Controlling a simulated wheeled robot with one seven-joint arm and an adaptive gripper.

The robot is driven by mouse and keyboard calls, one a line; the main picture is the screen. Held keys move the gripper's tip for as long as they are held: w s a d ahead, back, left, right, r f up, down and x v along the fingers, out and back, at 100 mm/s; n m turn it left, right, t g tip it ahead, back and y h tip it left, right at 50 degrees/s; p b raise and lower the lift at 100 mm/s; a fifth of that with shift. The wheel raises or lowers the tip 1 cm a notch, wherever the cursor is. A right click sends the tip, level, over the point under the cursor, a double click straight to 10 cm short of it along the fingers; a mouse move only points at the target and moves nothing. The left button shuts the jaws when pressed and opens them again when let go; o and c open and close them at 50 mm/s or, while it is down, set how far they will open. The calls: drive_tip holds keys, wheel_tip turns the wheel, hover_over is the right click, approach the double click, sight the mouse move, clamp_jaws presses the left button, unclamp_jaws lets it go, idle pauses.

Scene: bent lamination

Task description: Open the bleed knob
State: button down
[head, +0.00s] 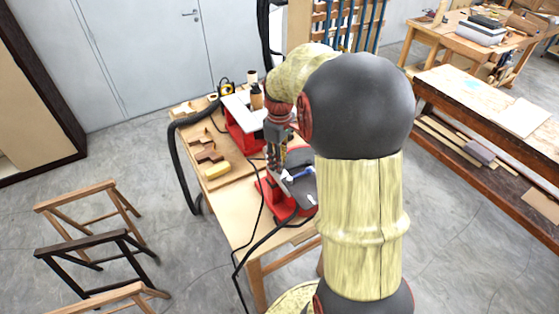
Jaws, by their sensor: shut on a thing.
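My gripper (279,160) points down over the red and dark grey machine (277,198) on the workbench. Its fingers are close together at the upper left part of this machine. They appear shut on the bleed knob, which is too small and too covered by the fingers to make out. A blue and white part (300,173) lies on the machine just right of the fingertips. My upper arm hides the machine's right side.
The wooden workbench (238,217) carries wood blocks (205,151), a yellow block (217,170), a second red device (243,139) and a brown bottle (256,97). Black cables (259,215) run over its front. Wooden trestles (95,247) stand left; another bench (487,103) stands right.

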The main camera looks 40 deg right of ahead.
drive_tip(key=shift+n, duration=1.6)
drive_tip(key=c, duration=1.5)
unclamp_jaws()
wheel_tip(320, 180, up, 12)
drive_tip(key=shift+f, duration=0.1)
